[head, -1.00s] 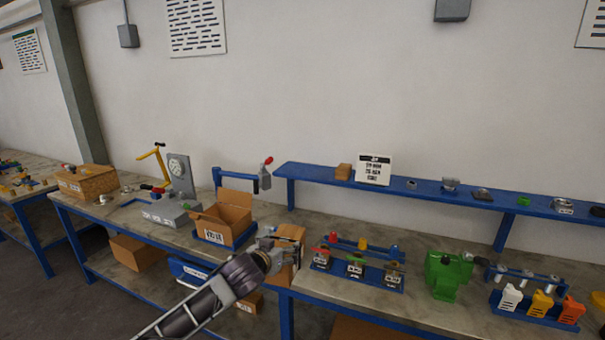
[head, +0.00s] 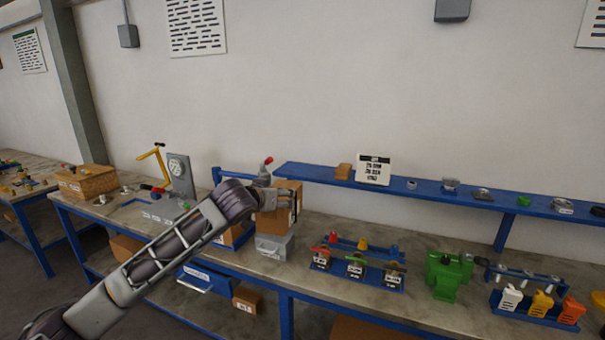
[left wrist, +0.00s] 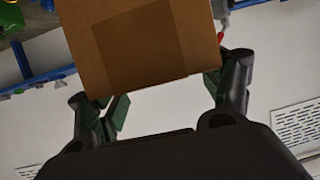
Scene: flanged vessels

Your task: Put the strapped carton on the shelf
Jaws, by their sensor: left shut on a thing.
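The strapped carton (head: 280,212) is a brown box with a dark vertical band, held up above the bench near the left end of the blue shelf (head: 420,190). My left gripper (head: 277,200) is shut on it from the left; its fingers are partly hidden by the arm and carton. In the left wrist view the carton (left wrist: 140,45) fills the upper middle between the two fingers (left wrist: 165,95). The shelf stands on legs along the back of the bench. My right gripper is not in view.
On the shelf are a small brown box (head: 343,171), a white sign (head: 374,169) and several metal parts. A grey box (head: 274,246) stands on the bench below the carton. Valve blocks (head: 355,266) and a green vise (head: 447,275) are to the right.

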